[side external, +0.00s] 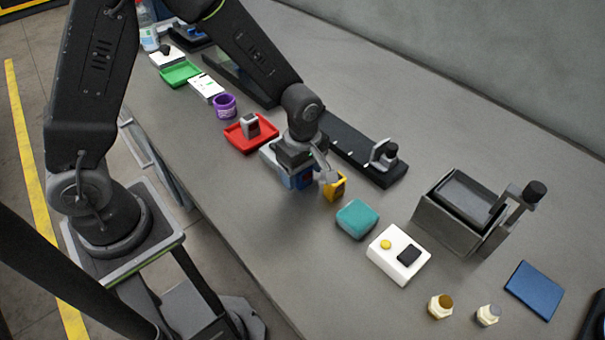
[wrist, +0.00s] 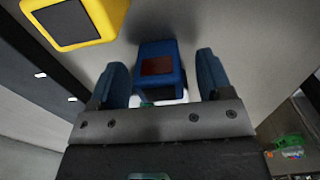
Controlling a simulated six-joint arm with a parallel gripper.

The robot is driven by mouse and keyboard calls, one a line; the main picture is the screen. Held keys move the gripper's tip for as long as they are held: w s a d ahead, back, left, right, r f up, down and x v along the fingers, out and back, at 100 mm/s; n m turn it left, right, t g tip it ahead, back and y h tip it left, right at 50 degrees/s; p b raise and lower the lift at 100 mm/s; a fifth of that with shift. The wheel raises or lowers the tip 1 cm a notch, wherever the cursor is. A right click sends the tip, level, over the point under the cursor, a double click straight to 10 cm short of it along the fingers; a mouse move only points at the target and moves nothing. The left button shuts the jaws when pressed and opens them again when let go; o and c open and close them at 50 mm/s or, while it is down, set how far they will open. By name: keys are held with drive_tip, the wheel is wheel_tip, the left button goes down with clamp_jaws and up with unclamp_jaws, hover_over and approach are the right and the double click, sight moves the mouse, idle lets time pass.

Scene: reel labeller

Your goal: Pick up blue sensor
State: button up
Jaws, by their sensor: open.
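The blue sensor (wrist: 158,70), a blue block with a dark reddish window, stands on the bench between the two blue fingers of my gripper (wrist: 163,80) in the wrist view. The fingers are open, with a gap on each side of the sensor. In the side view my gripper (side external: 308,180) points down over the bench. The blue sensor (side external: 304,179) is mostly hidden there behind my gripper. A yellow sensor (side external: 335,187) stands close beside it; it also shows at the upper left in the wrist view (wrist: 72,20).
A red tray (side external: 262,133) holding a grey sensor (side external: 250,124) lies to the left. A teal block (side external: 357,219) and a white button box (side external: 398,256) lie to the right. A black rail fixture (side external: 355,148) runs behind. Bare bench lies in front.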

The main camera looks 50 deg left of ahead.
drive_tip(key=c, duration=1)
